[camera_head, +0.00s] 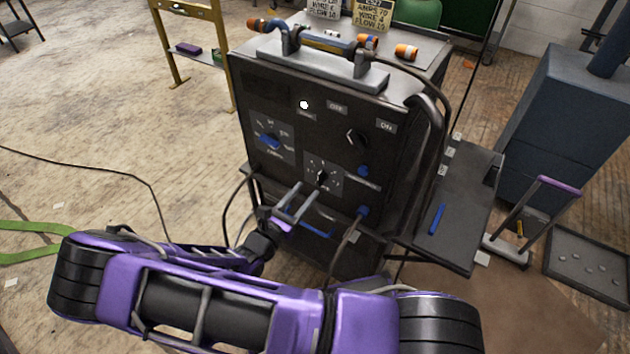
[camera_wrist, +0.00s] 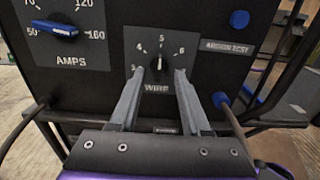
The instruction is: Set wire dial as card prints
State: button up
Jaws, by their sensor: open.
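The wire dial (camera_wrist: 159,66) is a small black knob on a grey plate marked "WIRE", with 3, 4, 5 and 6 readable around it. Its pale pointer mark appears to face up, near 5. In the head view the dial (camera_head: 322,178) sits low on the front of the dark machine (camera_head: 300,130). A yellow-lettered card (camera_head: 372,16) on top reads AMPS 70, WIRE 4, FLOW 10. My gripper (camera_wrist: 159,72) is open, its fingertips left and right of the dial; contact cannot be told. It also shows in the head view (camera_head: 308,192).
The amps dial (camera_wrist: 55,30) with a blue knob is at upper left of the wire dial. A paler card (camera_head: 324,9) stands beside the yellow-lettered one. A blue button (camera_wrist: 239,19) and a cable with a blue collar (camera_wrist: 220,99) are to the right. A side shelf (camera_head: 455,215) juts out right.

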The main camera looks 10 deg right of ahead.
aim_at(318, 178)
jog(key=x, duration=0.5)
jog(key=shift+w+d, duration=0.25)
jog(key=shift+w, duration=0.05)
grip_shut()
